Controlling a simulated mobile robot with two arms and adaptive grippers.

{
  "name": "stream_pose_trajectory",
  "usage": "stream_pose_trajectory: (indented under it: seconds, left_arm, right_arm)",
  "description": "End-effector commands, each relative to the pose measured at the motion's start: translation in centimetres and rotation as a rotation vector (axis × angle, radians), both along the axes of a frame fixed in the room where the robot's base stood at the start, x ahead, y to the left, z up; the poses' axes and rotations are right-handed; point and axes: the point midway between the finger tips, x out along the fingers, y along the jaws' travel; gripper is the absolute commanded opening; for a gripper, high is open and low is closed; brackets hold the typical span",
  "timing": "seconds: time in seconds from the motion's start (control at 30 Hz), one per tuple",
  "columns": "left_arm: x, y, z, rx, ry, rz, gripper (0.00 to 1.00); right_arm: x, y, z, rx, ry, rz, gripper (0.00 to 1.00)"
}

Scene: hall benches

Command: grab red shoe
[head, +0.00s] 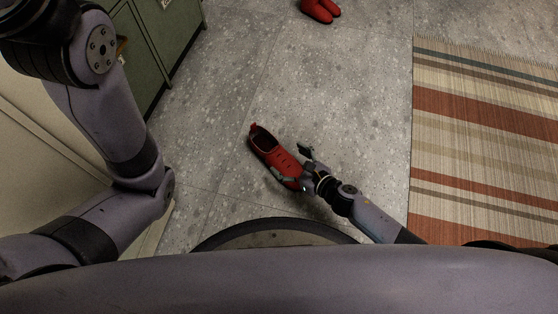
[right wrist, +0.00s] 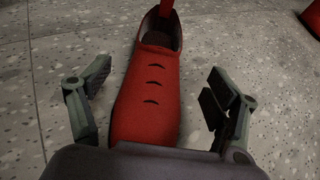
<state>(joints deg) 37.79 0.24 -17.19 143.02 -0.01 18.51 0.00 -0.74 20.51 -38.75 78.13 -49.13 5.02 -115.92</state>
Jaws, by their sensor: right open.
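A red shoe (head: 272,154) lies on the grey floor in front of my base in the head view. It points toward me, with its opening at the far end. My right gripper (head: 296,166) is over its toe end, with one finger on each side. In the right wrist view the shoe (right wrist: 149,92) lies between the open fingers of the gripper (right wrist: 155,95), with a gap on both sides. The gripper holds nothing. Part of the left arm shows in the head view, but its gripper is out of view.
Another red item (head: 321,10), perhaps shoes, lies at the top of the head view. A striped rug (head: 480,140) covers the floor at the right. A green cabinet (head: 170,40) stands at the upper left. The speckled floor (head: 330,80) between is clear.

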Motion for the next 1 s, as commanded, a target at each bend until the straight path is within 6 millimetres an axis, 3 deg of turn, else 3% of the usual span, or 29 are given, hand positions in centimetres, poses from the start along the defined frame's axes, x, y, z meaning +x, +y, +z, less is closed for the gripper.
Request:
stream_pose_trajectory:
  seconds: [0.1, 0.3, 0.63, 1.0]
  left_arm:
    - [-1.1, 0.0, -0.6, 0.001, -0.03, 0.0, 0.4]
    - [-0.9, 0.0, -2.2, 0.001, -0.024, 0.001, 0.4]
    - [-0.9, 0.0, -2.3, 0.001, -0.024, 0.001, 0.4]
    - [-0.9, -0.1, -2.3, 0.001, -0.024, 0.0, 0.4]
  right_arm:
    - [1.0, 0.9, -1.1, 0.0, -0.002, 0.002, 0.82]
    - [3.0, 2.6, -2.2, 0.001, -0.002, 0.0, 0.82]
    - [3.4, 2.9, -2.2, 0.0, 0.0, 0.0, 0.82]
    - [3.4, 2.9, -2.2, 0.0, 0.0, 0.0, 0.58]
